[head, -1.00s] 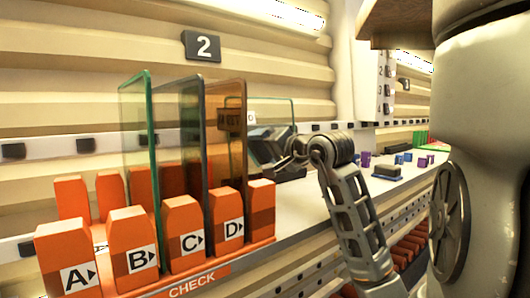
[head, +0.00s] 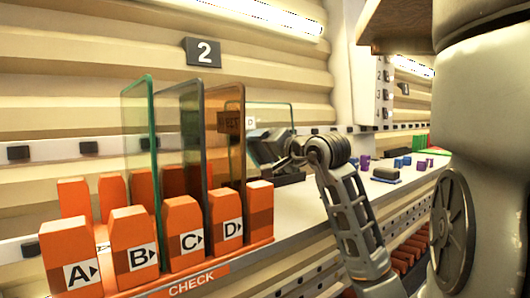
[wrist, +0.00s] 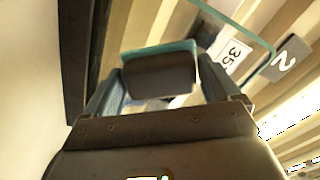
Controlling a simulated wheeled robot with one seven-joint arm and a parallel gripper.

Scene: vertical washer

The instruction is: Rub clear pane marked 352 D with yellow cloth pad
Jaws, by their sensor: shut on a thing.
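The clear pane (head: 274,113) with a thin green edge stands behind the amber pane in the head view. Its white label is partly covered; a D shows there, and "35" shows on the label (wrist: 232,57) in the wrist view. My gripper (head: 262,148) is in front of the pane's lower part.
An orange rack marked CHECK (head: 192,285) holds green-edged (head: 140,150), grey (head: 180,140) and amber (head: 225,140) panes left of my gripper. Its blocks carry letters A to D. A dark block on a blue base (head: 387,174) and small coloured pieces lie right on the white shelf.

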